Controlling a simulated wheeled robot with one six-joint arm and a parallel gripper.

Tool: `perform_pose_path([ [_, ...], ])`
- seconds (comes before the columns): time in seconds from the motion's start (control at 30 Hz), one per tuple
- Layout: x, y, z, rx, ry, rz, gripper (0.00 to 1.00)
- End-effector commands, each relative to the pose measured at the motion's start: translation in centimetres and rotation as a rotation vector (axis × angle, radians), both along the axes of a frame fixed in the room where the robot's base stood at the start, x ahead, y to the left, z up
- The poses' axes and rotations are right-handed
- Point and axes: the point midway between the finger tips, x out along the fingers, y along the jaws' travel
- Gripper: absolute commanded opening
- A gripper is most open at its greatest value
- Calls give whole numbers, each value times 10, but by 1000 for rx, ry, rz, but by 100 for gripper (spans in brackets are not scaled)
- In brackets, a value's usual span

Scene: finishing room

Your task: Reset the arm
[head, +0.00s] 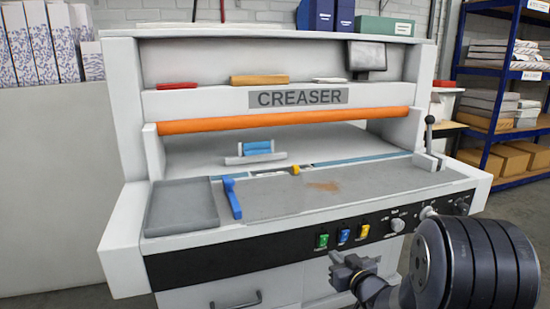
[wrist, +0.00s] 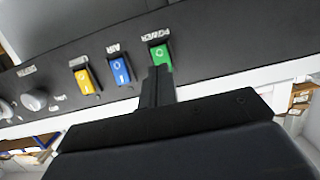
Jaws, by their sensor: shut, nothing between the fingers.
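My gripper (head: 336,259) is in front of the creaser's black control panel (head: 290,254), low and just below the row of coloured switches. In the wrist view its fingers (wrist: 158,76) are shut with nothing between them. Their tips overlap the near edge of the green POWER switch (wrist: 160,56); I cannot tell whether they touch it. The blue AIR switch (wrist: 120,69) and a yellow switch (wrist: 87,79) sit beside it. In the head view the green (head: 322,241), blue (head: 343,236) and yellow (head: 363,231) switches are all visible. My arm fills the lower right.
Knobs (head: 398,225) sit right of the switches. A drawer handle (head: 236,301) is below. Blue shelving (head: 460,60) stands right; floor between is clear.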

Motion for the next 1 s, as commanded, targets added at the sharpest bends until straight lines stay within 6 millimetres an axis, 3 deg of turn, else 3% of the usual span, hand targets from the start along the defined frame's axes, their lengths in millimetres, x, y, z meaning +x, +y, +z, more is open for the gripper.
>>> perform_pose_path([
  [0.2, -19, -8, 5, -4, 14, -1, 0],
  [0.43, -27, -10, 7, -3, 13, 0, 0],
  [0.77, -24, -8, 6, -4, 11, 1, 0],
  [1.0, -1, 0, -5, -1, 3, 2, 0],
])
